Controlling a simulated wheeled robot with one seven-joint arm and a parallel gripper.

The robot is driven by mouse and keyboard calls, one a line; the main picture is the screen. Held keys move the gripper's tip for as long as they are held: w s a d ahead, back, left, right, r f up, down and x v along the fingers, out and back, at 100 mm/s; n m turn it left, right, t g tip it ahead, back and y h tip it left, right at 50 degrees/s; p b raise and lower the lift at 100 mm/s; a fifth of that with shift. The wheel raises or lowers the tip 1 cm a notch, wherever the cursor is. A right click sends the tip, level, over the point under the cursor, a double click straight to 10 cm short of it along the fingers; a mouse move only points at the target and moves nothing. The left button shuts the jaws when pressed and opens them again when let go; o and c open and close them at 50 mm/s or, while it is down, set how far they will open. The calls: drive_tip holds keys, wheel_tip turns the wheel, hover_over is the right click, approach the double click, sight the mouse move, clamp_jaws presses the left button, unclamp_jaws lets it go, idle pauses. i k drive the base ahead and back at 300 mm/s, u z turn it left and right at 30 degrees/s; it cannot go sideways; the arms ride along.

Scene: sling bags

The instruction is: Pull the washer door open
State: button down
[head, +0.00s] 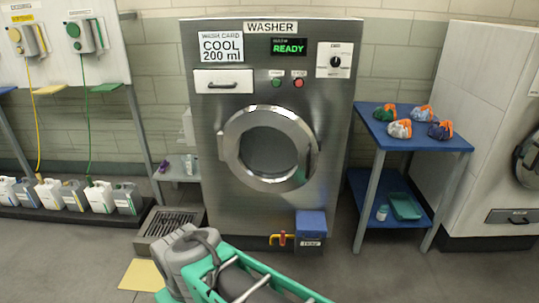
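The washer (335,200) is a large steel machine standing in the middle of the head view, facing me. Its round door (238,125) has a wide chrome ring around dark glass. The door looks shut, flush against the front. A small fitting shows at the ring's left edge, and another at its right edge; I cannot tell which is the handle. The display (289,46) reads READY in green. I cannot make out my gripper's fingers.
A blue table (420,143) with several colourful bundles stands right of the washer. A blue box (311,224) and yellow-red valve (282,239) sit low at the washer's front. Several jugs (101,197) stand far left. Floor at right front is clear.

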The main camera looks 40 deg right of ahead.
sight(229, 140)
drive_tip(key=u, duration=0.25)
drive_tip(key=i, duration=1)
drive_tip(key=z, duration=0.55)
drive_tip(key=i, duration=0.55)
drive_tip(key=z, duration=0.35)
